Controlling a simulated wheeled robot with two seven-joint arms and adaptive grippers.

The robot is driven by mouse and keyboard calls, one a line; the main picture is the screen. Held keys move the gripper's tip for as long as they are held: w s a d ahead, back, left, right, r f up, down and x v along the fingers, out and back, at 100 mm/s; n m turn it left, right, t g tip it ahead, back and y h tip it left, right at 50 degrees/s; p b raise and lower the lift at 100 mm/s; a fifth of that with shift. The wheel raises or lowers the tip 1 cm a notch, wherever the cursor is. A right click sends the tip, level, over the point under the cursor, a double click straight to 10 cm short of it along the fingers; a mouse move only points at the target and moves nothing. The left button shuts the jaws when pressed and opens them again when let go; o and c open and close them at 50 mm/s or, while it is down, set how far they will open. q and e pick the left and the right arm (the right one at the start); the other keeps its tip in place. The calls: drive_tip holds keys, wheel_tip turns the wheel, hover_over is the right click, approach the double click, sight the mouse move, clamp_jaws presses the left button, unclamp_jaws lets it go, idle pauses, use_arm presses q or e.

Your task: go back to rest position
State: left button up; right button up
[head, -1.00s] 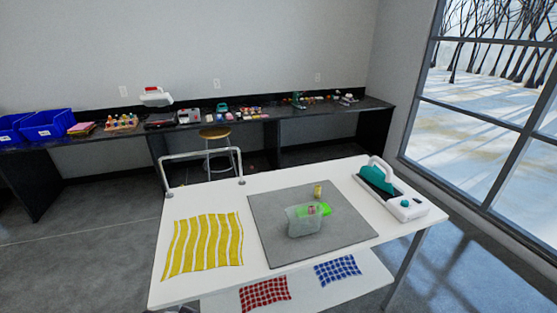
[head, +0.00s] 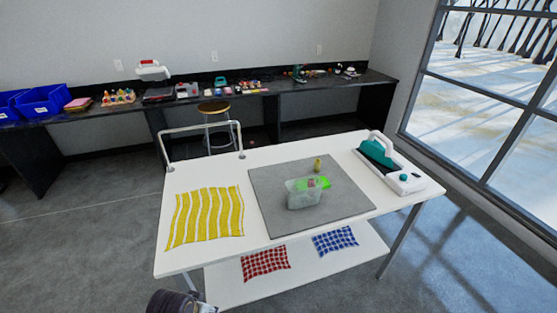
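No gripper shows in the head view; only a dark rounded part of my own arm shows at the bottom edge, left of centre. The white table (head: 290,236) stands in front of me. A grey mat (head: 345,203) lies on it with a clear container (head: 304,198) that has something green at its top right. A small yellow item (head: 318,164) stands behind the container. A yellow and white striped cloth (head: 206,216) lies on the left of the table.
A white and teal device (head: 391,163) sits at the table's right end. Red checked (head: 265,263) and blue checked (head: 335,240) cloths lie on the lower shelf (head: 310,280). A stool (head: 214,108) and a black bench (head: 130,112) stand behind. Floor is clear at left.

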use_arm(q)
drive_tip(key=s+f+g, duration=0.1)
drive_tip(key=s+f, duration=0.2)
drive_tip(key=f, duration=1.2)
drive_tip(key=s+f, duration=0.3)
drive_tip(key=f, duration=1.1)
drive_tip(key=s+a+f, duration=0.2)
drive_tip(key=s+f, duration=0.6)
drive_tip(key=s, duration=0.2)
drive_tip(key=s+a+f+g, duration=0.1)
drive_tip(key=s+a+f, duration=0.1)
drive_tip(key=s+f, duration=0.7)
drive_tip(key=shift+s+a, duration=0.2)
drive_tip(key=shift+s, duration=0.5)
